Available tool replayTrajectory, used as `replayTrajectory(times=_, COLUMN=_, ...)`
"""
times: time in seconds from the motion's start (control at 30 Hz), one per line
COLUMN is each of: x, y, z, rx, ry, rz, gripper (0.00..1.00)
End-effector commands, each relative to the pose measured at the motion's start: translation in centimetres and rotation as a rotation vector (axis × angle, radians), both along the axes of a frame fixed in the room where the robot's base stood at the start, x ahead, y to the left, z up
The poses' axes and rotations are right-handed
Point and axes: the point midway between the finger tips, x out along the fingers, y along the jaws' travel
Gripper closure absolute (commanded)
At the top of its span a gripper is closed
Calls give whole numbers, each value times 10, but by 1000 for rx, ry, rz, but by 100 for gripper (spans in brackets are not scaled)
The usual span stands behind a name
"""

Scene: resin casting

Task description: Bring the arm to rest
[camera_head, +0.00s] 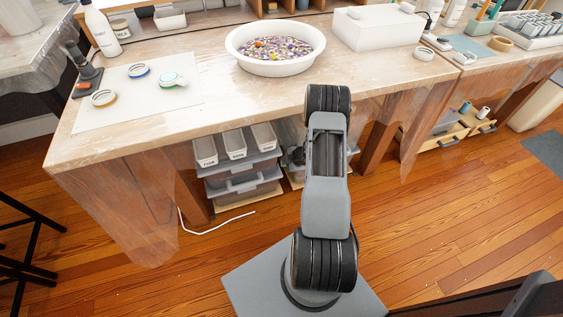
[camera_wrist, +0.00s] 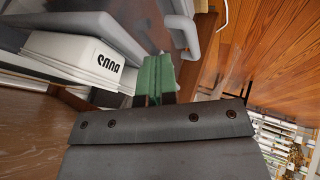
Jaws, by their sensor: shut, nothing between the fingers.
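My arm (camera_head: 326,185) rises from my base at the lower middle of the head view and reaches forward to the table's front edge. My gripper is hidden behind the arm links in that view. In the wrist view my gripper (camera_wrist: 155,78) shows its green fingers, shut together and empty. I cannot tell whether the fingers touch anything.
The plastic-covered table (camera_head: 230,95) carries a white bowl (camera_head: 276,65) of colourful pieces, a white box (camera_head: 378,28) and a mat with several rings. Labelled bins (camera_head: 235,144) and grey drawers (camera_head: 245,182) stand under it. Wooden floor (camera_head: 440,220) is open at the right.

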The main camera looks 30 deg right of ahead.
Motion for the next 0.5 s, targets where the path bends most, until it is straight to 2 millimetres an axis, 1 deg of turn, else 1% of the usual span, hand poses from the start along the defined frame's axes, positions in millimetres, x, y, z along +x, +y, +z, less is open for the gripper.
replayTrajectory(times=0.03, x=-6, y=-4, z=12, rx=0, ry=-1, rz=-4, gripper=100)
replayTrajectory(times=0.2, x=-21, y=-11, z=32, rx=0, ry=0, rz=-5, gripper=100)
replayTrajectory(times=0.33, x=-27, y=-14, z=41, rx=0, ry=0, rz=-2, gripper=100)
replayTrajectory(times=0.5, x=-32, y=-16, z=46, rx=0, ry=1, rz=-2, gripper=100)
